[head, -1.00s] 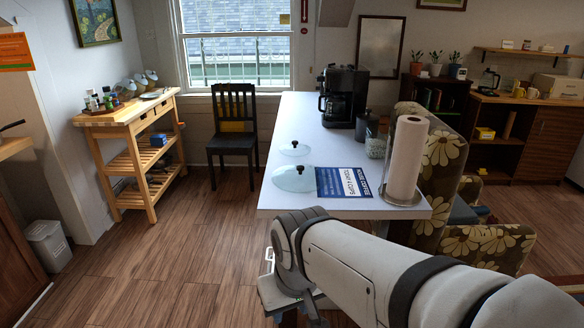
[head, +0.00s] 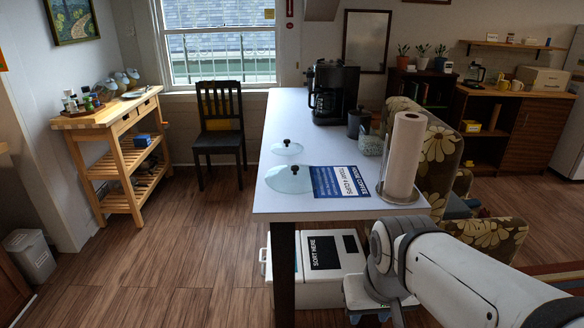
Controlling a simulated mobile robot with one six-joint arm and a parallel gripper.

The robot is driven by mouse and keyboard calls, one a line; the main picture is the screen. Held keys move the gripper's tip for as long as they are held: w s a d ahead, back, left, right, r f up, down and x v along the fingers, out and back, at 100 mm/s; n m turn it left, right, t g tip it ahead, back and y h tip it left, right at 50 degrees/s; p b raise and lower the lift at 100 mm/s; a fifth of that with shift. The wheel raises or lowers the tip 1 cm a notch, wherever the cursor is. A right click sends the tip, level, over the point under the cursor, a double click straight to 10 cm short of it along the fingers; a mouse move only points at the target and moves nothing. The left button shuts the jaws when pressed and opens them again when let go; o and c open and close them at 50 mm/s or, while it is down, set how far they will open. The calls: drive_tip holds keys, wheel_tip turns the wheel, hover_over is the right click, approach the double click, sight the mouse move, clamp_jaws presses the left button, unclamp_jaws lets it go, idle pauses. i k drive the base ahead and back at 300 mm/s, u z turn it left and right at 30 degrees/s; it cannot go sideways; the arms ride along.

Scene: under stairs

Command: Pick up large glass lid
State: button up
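The large glass lid (head: 289,179) lies on the white table (head: 305,120) near its left front edge. It is clear pale blue with a black knob on top. A smaller glass lid (head: 287,148) with a black knob lies just behind it. My arm comes in from the lower right. The end of my arm (head: 378,296) is below and in front of the table's front edge, to the right of the large lid and apart from it. My gripper's fingers are mostly cut off at the bottom of the picture, so their opening cannot be made out.
A blue and white sign (head: 340,181) lies right beside the large lid. A paper towel roll (head: 404,155) stands at the table's front right corner, and a coffee maker (head: 333,92) stands farther back. A white box (head: 318,262) marked "SORT HERE" is under the table.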

sight(290, 179)
drive_tip(key=u, duration=0.05)
drive_tip(key=i, duration=1.65)
drive_tip(key=z, duration=0.05)
